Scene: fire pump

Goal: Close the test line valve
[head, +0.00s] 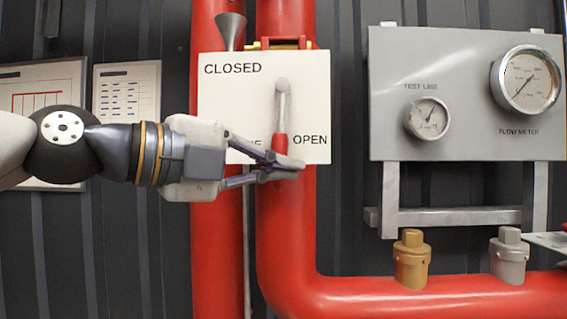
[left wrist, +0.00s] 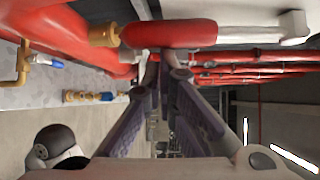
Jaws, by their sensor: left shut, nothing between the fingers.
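The test line valve has a lever handle (head: 282,110) with a grey shaft and a red grip, in front of a white plate (head: 228,110) marked CLOSED at upper left and OPEN at lower right. The lever hangs nearly straight down, its red end next to the word OPEN. In the left wrist view the red grip (left wrist: 170,34) lies across the top, just beyond the fingertips. My left gripper (head: 295,166) is shut and empty, its tips just below the red grip. Whether they touch it I cannot tell. My right gripper is not in view.
A grey panel (head: 450,70) with a TEST LINE gauge (head: 428,118) and a FLOW METER gauge (head: 526,80) is on the right. Thick red pipes (head: 420,298) run behind the plate and along the bottom, with a brass fitting (head: 411,258) and a grey fitting (head: 509,255) on top.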

